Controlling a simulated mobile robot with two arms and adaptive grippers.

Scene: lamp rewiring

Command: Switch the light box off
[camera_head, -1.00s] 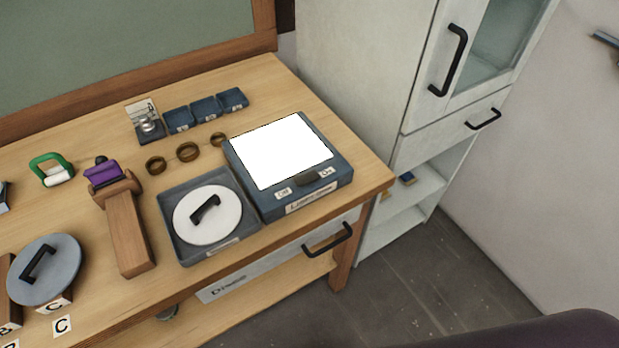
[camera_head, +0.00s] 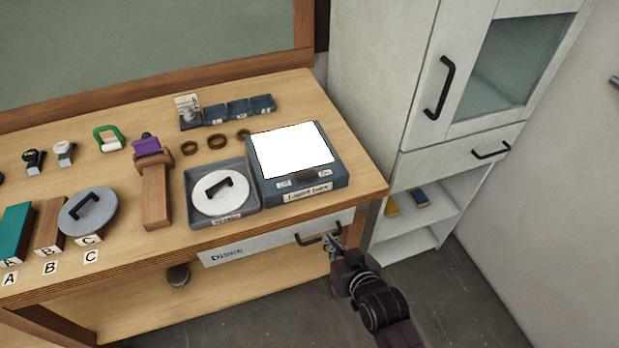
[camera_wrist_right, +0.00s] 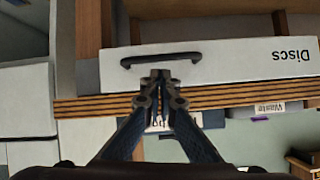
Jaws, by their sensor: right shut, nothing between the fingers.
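The light box (camera_head: 330,183) is a blue-grey box at the right end of the bench, and its top panel (camera_head: 291,150) glows white. A dark switch (camera_head: 304,176) sits on its front strip between two small white labels. My right gripper (camera_head: 331,240) is below and in front of the box, near the black handle of the bench drawer. In the right wrist view the right gripper (camera_wrist_right: 160,76) is shut and empty, with its tips close to the drawer handle (camera_wrist_right: 160,59). Whether it touches the handle I cannot tell. My left gripper is not in view.
A tray (camera_head: 250,207) with a white lidded disc stands left of the light box. A white cabinet (camera_head: 375,100) stands to the right. Open floor lies in front.

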